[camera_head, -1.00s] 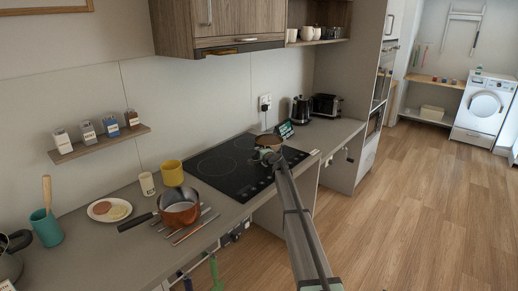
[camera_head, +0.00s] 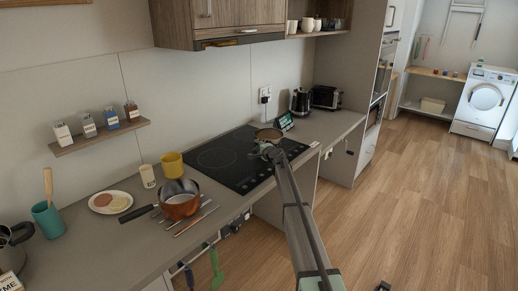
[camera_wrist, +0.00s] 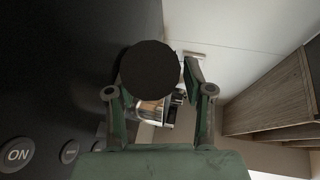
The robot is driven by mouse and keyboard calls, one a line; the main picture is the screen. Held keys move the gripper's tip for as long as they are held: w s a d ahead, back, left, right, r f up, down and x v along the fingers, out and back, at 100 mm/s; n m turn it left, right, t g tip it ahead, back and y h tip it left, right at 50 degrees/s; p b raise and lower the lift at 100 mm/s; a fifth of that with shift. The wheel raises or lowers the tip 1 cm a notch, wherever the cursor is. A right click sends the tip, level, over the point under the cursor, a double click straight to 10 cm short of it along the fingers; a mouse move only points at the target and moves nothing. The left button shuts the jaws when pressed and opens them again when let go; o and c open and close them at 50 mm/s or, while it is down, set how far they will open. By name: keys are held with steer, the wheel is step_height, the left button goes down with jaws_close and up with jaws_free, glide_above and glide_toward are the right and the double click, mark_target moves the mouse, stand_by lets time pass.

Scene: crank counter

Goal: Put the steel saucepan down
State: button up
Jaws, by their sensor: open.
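A small round pan (camera_head: 268,134), which I take to be the steel saucepan, shows at the right part of the black hob (camera_head: 226,162). My gripper (camera_head: 268,150) is right at its near side and hides part of it. In the wrist view, my gripper (camera_wrist: 157,95) is open, with one finger on each side. A dark round shape (camera_wrist: 150,70) sits between and just beyond the fingertips; I cannot tell which part of the pan it is, or whether it touches a finger. Whether the pan's base rests flat on the hob is hidden.
A copper pan (camera_head: 179,204) stands on metal bars at the front counter edge, near a yellow mug (camera_head: 172,164) and a plate (camera_head: 110,202). A small dark display (camera_head: 285,122), a kettle (camera_head: 301,102) and a toaster (camera_head: 326,97) stand beyond the hob. The left hob area is clear.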

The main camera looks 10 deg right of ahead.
steer(key=shift+s, duration=0.3)
steer(key=b+v, duration=0.3)
steer(key=v, duration=0.8)
steer(key=shift+s, duration=0.2)
